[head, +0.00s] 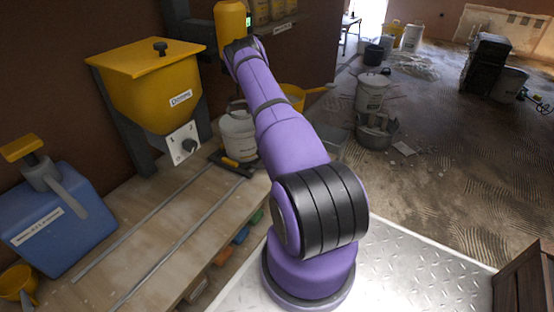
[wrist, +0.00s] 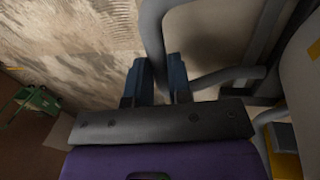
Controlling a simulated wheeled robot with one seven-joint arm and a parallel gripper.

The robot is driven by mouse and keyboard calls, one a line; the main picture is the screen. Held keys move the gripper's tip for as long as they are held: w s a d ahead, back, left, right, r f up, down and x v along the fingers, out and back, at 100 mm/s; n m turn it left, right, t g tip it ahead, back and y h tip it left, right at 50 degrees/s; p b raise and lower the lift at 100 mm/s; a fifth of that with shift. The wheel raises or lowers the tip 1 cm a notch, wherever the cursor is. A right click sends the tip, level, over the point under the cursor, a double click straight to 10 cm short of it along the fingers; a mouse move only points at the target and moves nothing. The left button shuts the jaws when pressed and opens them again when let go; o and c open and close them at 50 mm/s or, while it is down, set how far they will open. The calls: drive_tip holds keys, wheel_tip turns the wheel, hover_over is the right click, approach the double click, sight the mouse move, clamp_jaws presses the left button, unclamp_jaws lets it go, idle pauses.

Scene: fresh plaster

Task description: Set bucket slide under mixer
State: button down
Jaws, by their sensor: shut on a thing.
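A white bucket (head: 238,137) stands upright at the far end of the bench, partly hidden by my purple arm. A dark bucket slide (head: 217,160) with a yellow grip lies at its foot. A yellow mixer head (head: 230,25) with a small green display is above, behind the end of my arm. In the head view my gripper is hidden by the arm. In the wrist view my gripper (wrist: 161,82) has its dark blue fingers close together, beside a grey bar (wrist: 225,78). They appear shut on part of it; the contact is unclear.
A yellow hopper (head: 150,90) and a blue box (head: 58,225) stand left on the bench. Two thin rails (head: 150,230) run along the bench. Another white bucket (head: 372,93) and a grey tub (head: 377,132) stand on the floor to the right.

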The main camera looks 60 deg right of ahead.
drive_tip(key=shift+d+r, duration=0.1)
drive_tip(key=shift+d, duration=0.2)
drive_tip(key=c, duration=1.1)
unclamp_jaws()
drive_tip(key=shift+o, duration=0.2)
drive_tip(key=shift+w+a+r, duration=0.1)
drive_tip(key=shift+w+r, duration=0.05)
drive_tip(key=shift+r, duration=0.35)
wheel_tip(320, 180, up, 10)
drive_tip(key=w, duration=0.1)
drive_tip(key=shift+w+f, duration=0.25)
drive_tip(key=shift+w, duration=0.15)
